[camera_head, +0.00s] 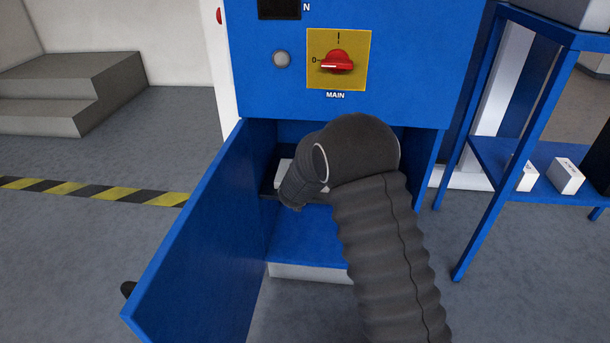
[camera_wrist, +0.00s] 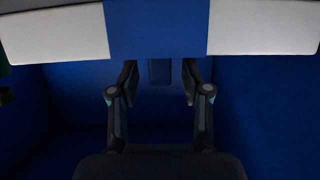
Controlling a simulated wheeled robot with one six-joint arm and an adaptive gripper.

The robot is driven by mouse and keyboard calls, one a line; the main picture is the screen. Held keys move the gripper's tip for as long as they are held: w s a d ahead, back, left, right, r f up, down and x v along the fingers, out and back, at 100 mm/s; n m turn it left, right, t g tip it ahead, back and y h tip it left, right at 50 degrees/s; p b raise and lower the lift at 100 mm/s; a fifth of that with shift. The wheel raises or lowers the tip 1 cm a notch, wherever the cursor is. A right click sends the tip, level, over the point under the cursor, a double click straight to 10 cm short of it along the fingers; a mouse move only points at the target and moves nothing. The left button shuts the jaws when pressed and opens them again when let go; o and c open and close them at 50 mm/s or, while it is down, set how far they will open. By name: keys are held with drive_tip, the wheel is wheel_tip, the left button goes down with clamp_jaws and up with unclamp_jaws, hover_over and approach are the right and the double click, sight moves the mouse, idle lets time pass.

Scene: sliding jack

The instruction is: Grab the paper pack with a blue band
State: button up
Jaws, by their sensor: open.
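The paper pack is white with a wide blue band (camera_wrist: 155,28) around its middle. It spans the top of the wrist view, with a white end on each side of the band. My gripper (camera_wrist: 160,78) is open and empty, with its two fingers apart below the band and their tips close to the pack's lower edge. I cannot tell whether they touch it. In the head view, bits of a white thing, likely the pack (camera_head: 284,166), show inside the open blue cabinet (camera_head: 310,247). My arm and wrist hide most of it, and the fingers are not clear there.
The cabinet's open door (camera_head: 197,235) stands close to the left of my arm. Its side wall is on the right, and the panel with the red main switch (camera_head: 338,62) is above. A blue shelf rack (camera_head: 545,158) with small white boxes (camera_head: 566,176) stands at right.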

drive_tip(key=shift+x, duration=0.85)
clamp_jaws()
drive_tip(key=shift+r, duration=0.1)
